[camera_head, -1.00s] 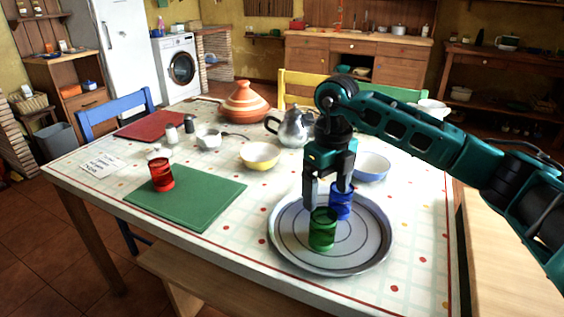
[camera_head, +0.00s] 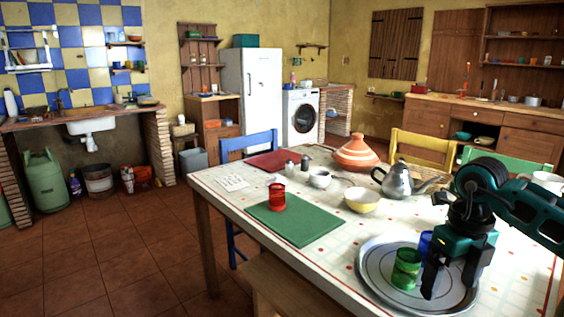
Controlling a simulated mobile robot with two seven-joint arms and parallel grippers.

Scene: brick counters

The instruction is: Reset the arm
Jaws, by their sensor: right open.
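My right gripper (camera_head: 451,281) is open, fingers pointing down, over the round metal tray (camera_head: 378,262) at the lower right. A green cup (camera_head: 406,268) stands upright on the tray, just left of the gripper. A blue cup (camera_head: 425,243) stands behind it, partly hidden by the green cup and the gripper. I see nothing between the fingers. My right arm comes in from the right edge. My left gripper is not in view.
On the table, a red cup (camera_head: 277,197) stands on a green mat (camera_head: 297,226). A yellow bowl (camera_head: 361,201), a metal teapot (camera_head: 397,182) and an orange tagine (camera_head: 356,154) stand farther back. A wooden bench (camera_head: 283,287) lies along the front.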

